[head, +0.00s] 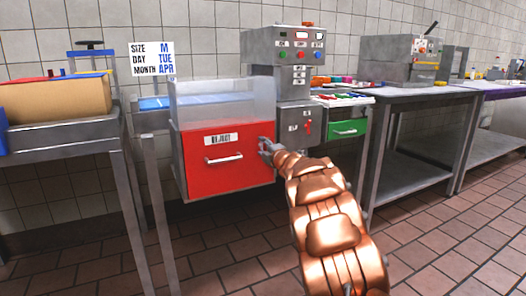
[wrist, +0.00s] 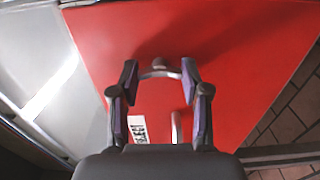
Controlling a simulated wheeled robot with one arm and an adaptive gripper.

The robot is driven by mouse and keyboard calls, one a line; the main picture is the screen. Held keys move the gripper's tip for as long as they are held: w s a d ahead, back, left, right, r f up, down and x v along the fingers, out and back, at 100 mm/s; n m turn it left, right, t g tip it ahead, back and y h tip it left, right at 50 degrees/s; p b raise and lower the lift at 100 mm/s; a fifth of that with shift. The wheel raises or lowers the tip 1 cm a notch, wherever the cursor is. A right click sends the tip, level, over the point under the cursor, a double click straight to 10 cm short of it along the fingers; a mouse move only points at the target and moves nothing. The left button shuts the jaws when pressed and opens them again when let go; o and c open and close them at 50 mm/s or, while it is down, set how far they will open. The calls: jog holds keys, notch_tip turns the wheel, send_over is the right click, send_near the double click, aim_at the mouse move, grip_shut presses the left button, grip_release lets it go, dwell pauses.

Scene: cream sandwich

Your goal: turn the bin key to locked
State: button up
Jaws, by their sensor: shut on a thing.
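The red bin (head: 205,178) marked REJECT has a pale bar handle (head: 223,160) on its front. My gripper (head: 265,145) is at the upper right part of that front. In the wrist view my gripper (wrist: 160,75) has its two fingers on either side of a small grey curved piece, the bin key (wrist: 159,69), against the red face. The fingers are shut on it. In the head view my gripper hides the key. I cannot tell whether its position is locked or unlocked. The bin handle also shows in the wrist view (wrist: 177,127).
A clear guard (head: 222,98) stands above the bin. A grey cabinet with a red lever (head: 308,127) and a green drawer (head: 348,129) are close on the right. A side table with a cardboard box (head: 55,100) is at left. Tiled floor (head: 220,250) in front is clear.

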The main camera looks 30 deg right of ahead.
dwell(0.5)
jog(key=o, duration=1.1)
jog(key=shift+o, duration=0.2)
jog(key=shift+s, duration=0.1)
jog(key=s+a, duration=0.1)
jog(key=s, duration=1)
jog(key=shift+s, duration=0.4)
